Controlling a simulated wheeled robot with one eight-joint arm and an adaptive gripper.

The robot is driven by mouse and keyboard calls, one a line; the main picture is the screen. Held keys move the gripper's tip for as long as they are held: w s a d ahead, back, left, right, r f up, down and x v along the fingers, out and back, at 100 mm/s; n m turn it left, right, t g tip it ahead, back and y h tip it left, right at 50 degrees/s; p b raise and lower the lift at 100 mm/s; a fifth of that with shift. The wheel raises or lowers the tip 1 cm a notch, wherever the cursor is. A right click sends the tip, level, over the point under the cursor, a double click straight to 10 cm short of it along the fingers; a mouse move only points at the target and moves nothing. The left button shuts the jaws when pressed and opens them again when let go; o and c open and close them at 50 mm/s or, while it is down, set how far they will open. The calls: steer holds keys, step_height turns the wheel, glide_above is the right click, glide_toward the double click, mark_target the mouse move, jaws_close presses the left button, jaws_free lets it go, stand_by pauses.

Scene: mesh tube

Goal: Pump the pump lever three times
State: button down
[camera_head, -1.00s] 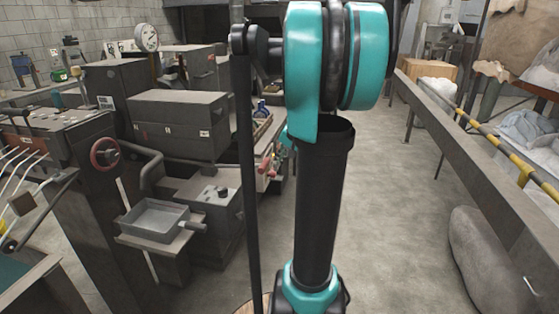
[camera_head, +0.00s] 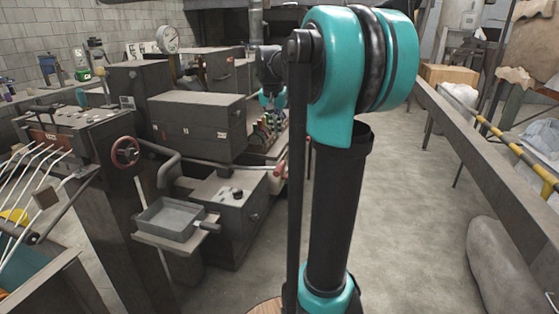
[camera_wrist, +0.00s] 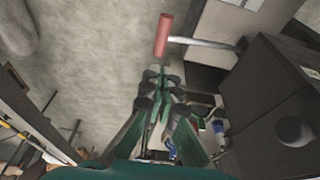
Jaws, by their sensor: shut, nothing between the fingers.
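A lever with a red grip (camera_wrist: 163,35) and a bare metal rod (camera_wrist: 200,42) sticks out from a dark machine in the wrist view. I take it as the pump lever. Its grip also seems to show in the head view (camera_head: 279,169), partly beside my dark arm bar. My gripper (camera_wrist: 160,78), with green fingers and dark pads, is shut and empty. In the wrist picture its tips lie just below the red grip, with no clear contact.
Dark machine boxes (camera_head: 198,122) stand left of my arm. A grey tray (camera_head: 168,220) and a red handwheel (camera_head: 125,151) stick out nearer to me. Open concrete floor (camera_head: 410,200) lies to the right, bounded by a long bench (camera_head: 490,150).

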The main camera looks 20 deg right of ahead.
mark_target(280, 166)
stand_by(0.4)
steer(key=x, duration=1.3)
steer(key=shift+s+a+f, duration=0.2)
steer(key=shift+s+f, duration=0.1)
steer(key=shift+f, duration=0.15)
